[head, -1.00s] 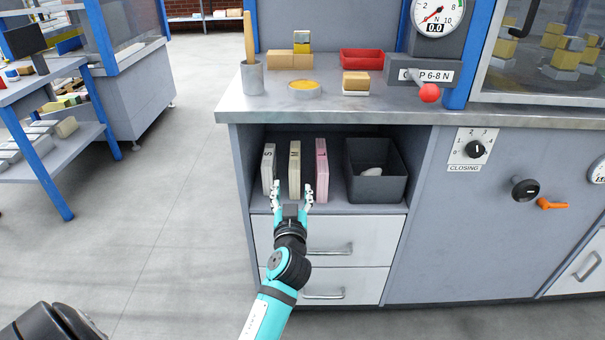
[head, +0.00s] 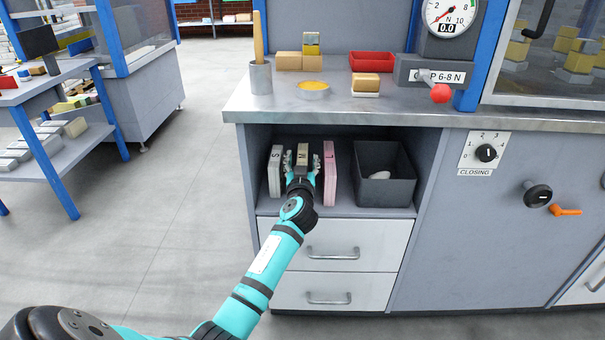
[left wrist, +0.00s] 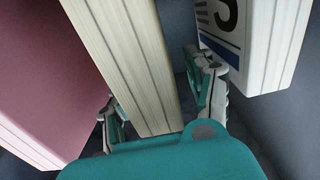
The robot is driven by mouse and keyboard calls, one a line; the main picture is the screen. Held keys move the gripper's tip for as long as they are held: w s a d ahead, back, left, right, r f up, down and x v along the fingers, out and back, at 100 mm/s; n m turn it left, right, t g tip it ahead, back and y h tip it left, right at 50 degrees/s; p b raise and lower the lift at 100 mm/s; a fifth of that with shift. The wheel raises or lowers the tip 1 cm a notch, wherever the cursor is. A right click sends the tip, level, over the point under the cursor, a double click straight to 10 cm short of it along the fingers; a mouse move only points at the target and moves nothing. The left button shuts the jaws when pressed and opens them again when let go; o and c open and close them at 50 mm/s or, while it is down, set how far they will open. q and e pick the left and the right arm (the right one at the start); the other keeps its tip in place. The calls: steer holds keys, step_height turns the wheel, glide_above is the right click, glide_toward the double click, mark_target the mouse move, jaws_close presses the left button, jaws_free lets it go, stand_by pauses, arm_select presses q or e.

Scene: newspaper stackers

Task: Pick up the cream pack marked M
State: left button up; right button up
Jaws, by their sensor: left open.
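The cream pack marked M (head: 302,149) stands upright in the open shelf of the bench, between a white pack marked S (head: 276,168) and a pink pack (head: 329,172). My left gripper (head: 302,160) is in the shelf opening with its fingers open, one on each side of the cream pack, hiding the pack's lower part. In the left wrist view the cream pack (left wrist: 132,65) runs between the two fingers (left wrist: 153,98), with a visible gap at the right finger. The pink pack (left wrist: 50,75) is at left there, and the white pack (left wrist: 262,40) at right. My right gripper is out of view.
A dark grey bin (head: 385,190) with a pale item inside stands right of the packs. Two drawers (head: 335,245) are below the shelf. The worktop (head: 420,113) overhangs above. The neighbouring packs leave little room beside the fingers.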

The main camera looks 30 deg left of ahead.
arm_select(q)
steer(key=shift+c, duration=0.4)
jaws_close()
steer(key=shift+r, duration=0.1)
steer(key=shift+r, duration=0.15)
